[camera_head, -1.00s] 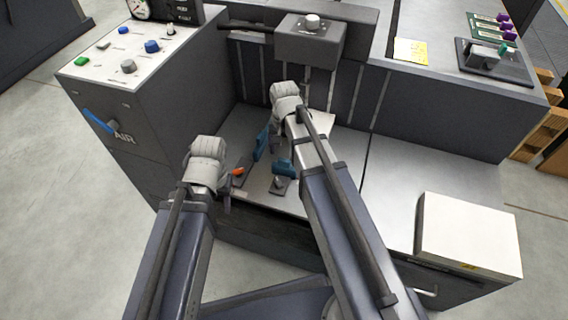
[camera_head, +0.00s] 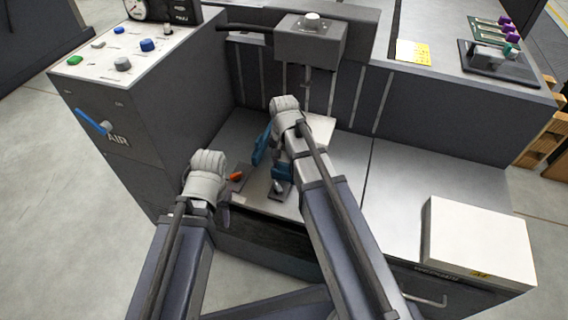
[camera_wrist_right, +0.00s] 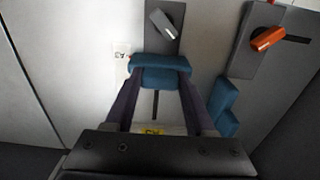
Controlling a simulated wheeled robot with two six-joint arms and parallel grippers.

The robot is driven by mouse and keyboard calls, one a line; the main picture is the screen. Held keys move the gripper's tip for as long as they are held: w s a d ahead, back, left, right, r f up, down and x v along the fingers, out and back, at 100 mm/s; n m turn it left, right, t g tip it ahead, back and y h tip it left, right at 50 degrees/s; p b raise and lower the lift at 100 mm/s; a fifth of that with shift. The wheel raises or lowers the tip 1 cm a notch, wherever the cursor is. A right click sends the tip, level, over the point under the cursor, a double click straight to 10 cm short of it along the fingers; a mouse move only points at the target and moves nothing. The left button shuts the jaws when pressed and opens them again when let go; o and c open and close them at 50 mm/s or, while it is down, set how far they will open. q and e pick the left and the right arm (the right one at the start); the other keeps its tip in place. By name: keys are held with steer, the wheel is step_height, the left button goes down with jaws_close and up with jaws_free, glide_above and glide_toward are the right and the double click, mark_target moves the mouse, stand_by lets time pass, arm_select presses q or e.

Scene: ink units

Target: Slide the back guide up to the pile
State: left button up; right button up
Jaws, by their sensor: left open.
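The blue back guide (camera_head: 283,173) sits beside a grey plate with a silver lever (camera_head: 278,186) on the metal table. In the right wrist view the guide (camera_wrist_right: 162,74) lies across my right gripper's fingertips (camera_wrist_right: 161,80). One finger is at each end of it; whether they press on it I cannot tell. A white pile with a yellow label (camera_wrist_right: 153,131) shows between the fingers, partly hidden by my gripper. In the head view my right gripper (camera_head: 281,150) hides part of the guide. My left gripper (camera_head: 224,208) is open and empty near the table's front edge.
A second blue guide (camera_head: 262,146) stands beside a plate with an orange lever (camera_head: 235,177). A control cabinet (camera_head: 120,125) rises at the left. A white box (camera_head: 478,240) stands at the right. The table (camera_head: 385,195) between is clear.

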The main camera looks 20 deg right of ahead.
jaws_close()
stand_by(0.5)
steer(key=w+d, duration=0.2)
steer(key=w, duration=0.1)
steer(key=w+d, duration=0.2)
steer(key=w, duration=0.1)
steer(key=w+d, duration=0.2)
steer(key=w, duration=0.1)
steer(key=shift+w+d, duration=0.25)
steer(key=shift+w, duration=0.05)
steer(key=o, duration=0.5)
jaws_free()
steer(key=shift+o, duration=0.2)
